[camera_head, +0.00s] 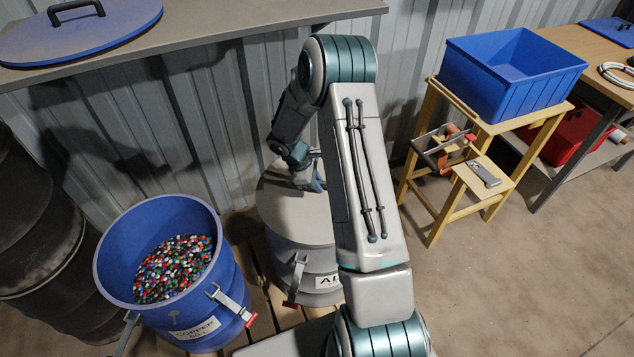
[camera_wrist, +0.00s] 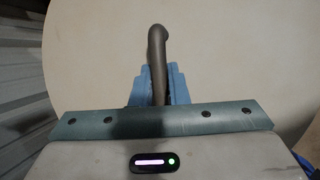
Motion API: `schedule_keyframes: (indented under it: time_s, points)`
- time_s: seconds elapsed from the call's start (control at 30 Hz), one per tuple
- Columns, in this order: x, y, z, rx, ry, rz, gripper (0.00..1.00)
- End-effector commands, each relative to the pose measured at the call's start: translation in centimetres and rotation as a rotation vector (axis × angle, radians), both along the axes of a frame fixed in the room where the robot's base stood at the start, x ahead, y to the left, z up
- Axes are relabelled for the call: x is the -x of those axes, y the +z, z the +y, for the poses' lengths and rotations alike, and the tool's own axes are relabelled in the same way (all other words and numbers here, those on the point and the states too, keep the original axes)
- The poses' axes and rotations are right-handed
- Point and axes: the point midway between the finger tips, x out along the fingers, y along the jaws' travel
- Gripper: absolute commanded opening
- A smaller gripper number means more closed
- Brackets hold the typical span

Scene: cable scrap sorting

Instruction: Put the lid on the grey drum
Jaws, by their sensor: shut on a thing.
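The grey drum (camera_head: 318,272) stands on a wooden pallet, with a label starting "AL" and a latch on its side. The grey lid (camera_head: 283,210) is at the drum's top, partly hidden by my arm. I cannot tell from here whether it is fully seated on the rim. In the wrist view the lid (camera_wrist: 230,60) fills most of the picture as a pale disc. My gripper (camera_wrist: 158,88) is shut on the lid's dark handle (camera_wrist: 157,45), its blue fingers on either side.
An open blue drum (camera_head: 115,255) of coloured granules stands left of the grey drum. A blue lid (camera_head: 85,35) lies on the shelf (camera_head: 215,28) behind. Black drums (camera_head: 35,235) stand at far left. A wooden step stool (camera_head: 440,225) holding a blue bin (camera_head: 510,70) stands right.

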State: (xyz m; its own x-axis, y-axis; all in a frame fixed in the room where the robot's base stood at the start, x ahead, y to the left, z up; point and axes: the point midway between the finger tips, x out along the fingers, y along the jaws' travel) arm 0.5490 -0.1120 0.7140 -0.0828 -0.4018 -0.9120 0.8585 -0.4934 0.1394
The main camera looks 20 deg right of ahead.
Motion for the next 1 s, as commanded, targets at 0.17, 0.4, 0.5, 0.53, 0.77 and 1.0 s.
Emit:
schedule_keyframes:
  time_s: [0.17, 0.4, 0.5, 0.53, 0.77, 1.0]
  points:
    - [0.0, 0.1, -0.1, 0.002, 0.0, -0.003, 0.0]
    - [0.0, 0.1, -0.1, 0.001, 0.0, -0.002, 0.25]
    - [0.0, 0.1, -0.1, 0.001, 0.001, -0.002, 0.4]
    - [0.0, 0.1, -0.1, 0.001, 0.0, -0.001, 0.4]
    - [0.1, 0.1, 0.0, 0.0, 0.0, 0.0, 0.4]
    - [-0.3, 3.1, 1.3, 0.0, 0.001, -0.004, 0.4]
